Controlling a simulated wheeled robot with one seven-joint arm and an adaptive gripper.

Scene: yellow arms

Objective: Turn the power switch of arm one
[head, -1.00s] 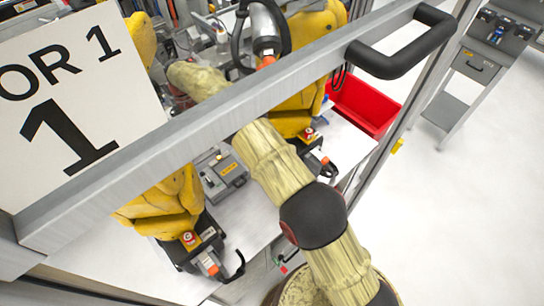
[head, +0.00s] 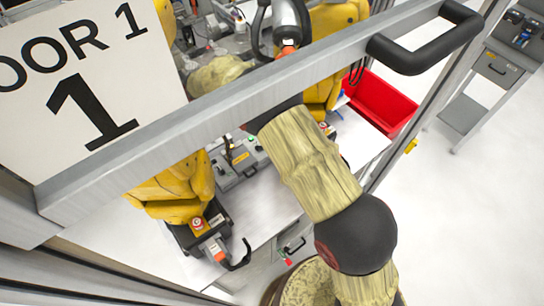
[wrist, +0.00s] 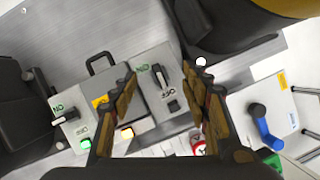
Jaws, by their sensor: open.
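In the wrist view a grey switch box with a dark lever switch (wrist: 161,77) lies between the fingers of my gripper (wrist: 164,84). Green ON lettering is left of the lever and OFF lettering below it. My gripper is open and its fingers flank the switch without visible contact. A second grey box with another ON-marked switch (wrist: 66,116) and lit buttons stands to the left. Which switch belongs to arm one is not readable. In the head view the grey control box (head: 247,158) sits on the bench; my gripper is mostly hidden there.
A metal door frame with a black handle (head: 425,38) and a sign marked 1 (head: 90,85) crosses the head view. Yellow arms (head: 175,190) stand on the bench. A red bin (head: 382,103) is at right. A blue-handled lever (wrist: 266,130) is right in the wrist view.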

